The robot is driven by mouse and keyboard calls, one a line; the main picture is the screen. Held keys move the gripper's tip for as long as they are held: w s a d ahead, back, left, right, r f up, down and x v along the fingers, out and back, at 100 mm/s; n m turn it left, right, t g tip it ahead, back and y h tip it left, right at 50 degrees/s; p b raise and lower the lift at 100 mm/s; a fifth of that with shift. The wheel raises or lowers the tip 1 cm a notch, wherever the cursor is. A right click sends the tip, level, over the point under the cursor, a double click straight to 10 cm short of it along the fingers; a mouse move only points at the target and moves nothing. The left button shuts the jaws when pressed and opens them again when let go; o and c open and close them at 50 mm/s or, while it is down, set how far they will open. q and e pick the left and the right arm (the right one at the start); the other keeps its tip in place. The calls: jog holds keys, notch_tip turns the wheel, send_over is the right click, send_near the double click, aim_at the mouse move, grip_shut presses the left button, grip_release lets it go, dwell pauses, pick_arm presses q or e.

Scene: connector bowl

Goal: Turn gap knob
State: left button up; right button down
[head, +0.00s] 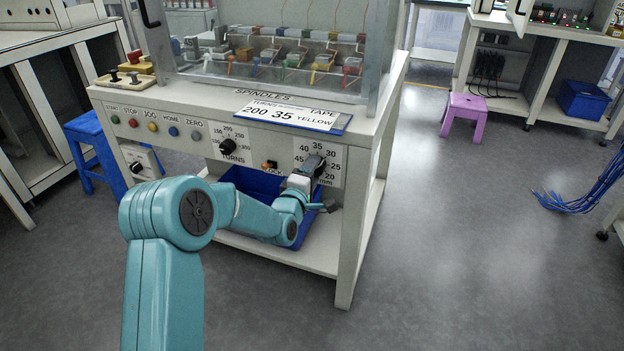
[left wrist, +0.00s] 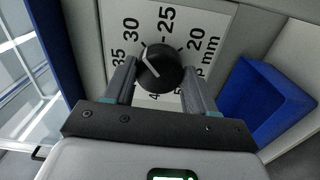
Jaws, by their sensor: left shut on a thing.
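The gap knob (left wrist: 160,68) is a round black knob on a white dial plate marked in mm. In the head view the dial plate (head: 329,179) is on the machine's front panel, at its right end. My left gripper (head: 314,165) is at this dial and covers most of the knob. In the left wrist view my left gripper (left wrist: 158,80) has one finger on each side of the knob and is shut on it. A white line on the knob points up and left, roughly between 30 and 35; I cannot read it exactly. My right gripper is not in view.
A card (head: 287,114) above the panel reads turns 200, tape 35, yellow. The turns knob (head: 228,147) and an orange switch (head: 269,165) are left of the dial. A blue bin (head: 240,178) stands on the shelf below.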

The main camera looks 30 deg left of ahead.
pick_arm(q)
jog(key=shift+n, duration=0.3)
jog(key=o, duration=1)
jog(key=shift+o, duration=0.2)
jog(key=p+v, duration=0.1)
jog(key=v, duration=1.5)
jog(key=shift+s, duration=0.2)
jog(key=shift+d+r, duration=0.1)
jog(key=shift+d, duration=0.1)
